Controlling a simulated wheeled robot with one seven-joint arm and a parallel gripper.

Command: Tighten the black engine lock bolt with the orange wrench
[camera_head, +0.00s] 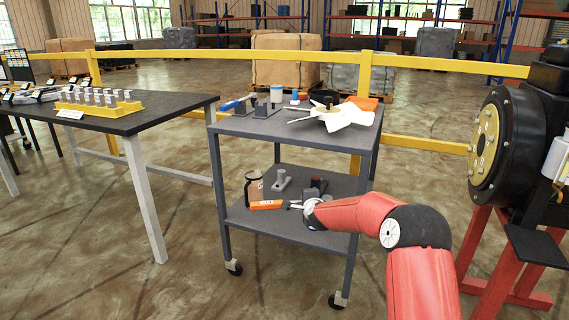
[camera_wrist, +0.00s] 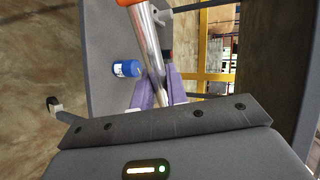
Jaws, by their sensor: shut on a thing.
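The orange wrench shows its orange, lettered handle (camera_head: 266,204) at the lower shelf of the grey cart. In the wrist view its silver shaft (camera_wrist: 150,50) runs between the two purple fingers of my gripper (camera_wrist: 160,88), with orange at its upper end. My gripper is shut on this shaft. In the head view my red arm reaches to the lower shelf and mostly hides the gripper (camera_head: 298,206). The engine (camera_head: 505,145), a black round body with a yellow face, stands at the right on a red stand. I cannot make out the black lock bolt.
The cart (camera_head: 227,126) holds a white fan (camera_head: 335,116) and several parts on top. A dark mug-like item (camera_head: 254,186) and grey parts stand on its lower shelf. A blue container (camera_wrist: 125,69) lies near my gripper. A black-topped table (camera_head: 150,118) stands left; a yellow railing (camera_head: 430,65) runs behind.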

